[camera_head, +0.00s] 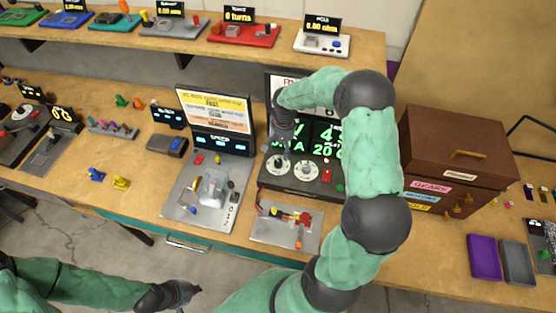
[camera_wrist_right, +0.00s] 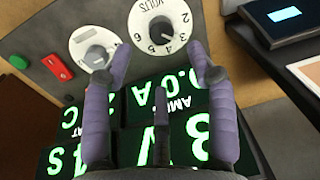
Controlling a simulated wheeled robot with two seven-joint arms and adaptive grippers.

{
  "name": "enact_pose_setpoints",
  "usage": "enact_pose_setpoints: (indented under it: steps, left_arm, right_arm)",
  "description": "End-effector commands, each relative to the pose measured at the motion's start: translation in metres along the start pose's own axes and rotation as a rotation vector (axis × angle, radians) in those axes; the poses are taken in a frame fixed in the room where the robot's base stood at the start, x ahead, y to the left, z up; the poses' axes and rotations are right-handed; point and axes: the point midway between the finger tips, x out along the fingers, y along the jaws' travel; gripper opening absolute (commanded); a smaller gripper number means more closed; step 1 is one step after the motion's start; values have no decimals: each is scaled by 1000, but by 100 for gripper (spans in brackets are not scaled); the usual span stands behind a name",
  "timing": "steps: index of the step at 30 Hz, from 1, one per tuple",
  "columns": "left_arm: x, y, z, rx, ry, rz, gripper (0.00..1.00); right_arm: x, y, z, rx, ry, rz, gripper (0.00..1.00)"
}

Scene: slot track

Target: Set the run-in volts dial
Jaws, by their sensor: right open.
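The run-in volts dial (camera_wrist_right: 178,14) is a white disc marked VOLTS with black numerals and a dark centre knob (camera_wrist_right: 162,31). In the head view it is the left white dial (camera_head: 277,164) on the dark power unit (camera_head: 262,181). My right gripper (camera_wrist_right: 163,62) is open and empty, its purple fingers spread around the near side of the dial, with the knob beyond the fingertips. Contact cannot be told. In the head view the right gripper (camera_head: 279,144) hangs just above the dial. My left gripper (camera_head: 185,292) is low at the left, away from the bench; its jaws are unclear.
Green-lit displays (camera_wrist_right: 185,93) lie close under the fingers.

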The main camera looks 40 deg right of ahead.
Motion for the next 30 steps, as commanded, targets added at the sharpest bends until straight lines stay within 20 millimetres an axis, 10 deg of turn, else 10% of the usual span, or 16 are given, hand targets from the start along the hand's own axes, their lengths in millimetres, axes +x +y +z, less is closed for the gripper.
enact_pose_setpoints:
  steps: [12, 26, 30]
  left_arm:
    - [6, -2, 0, 0, 0, 0, 0]
    - [6, -2, 0, 0, 0, 0, 0]
    - [6, -2, 0, 0, 0, 0, 0]
  right_arm:
    - [68, 0, 1, 0, -3, 0, 57]
    - [80, 0, 0, -1, 0, -1, 57]
    - [80, 0, 0, -1, 0, -1, 24]
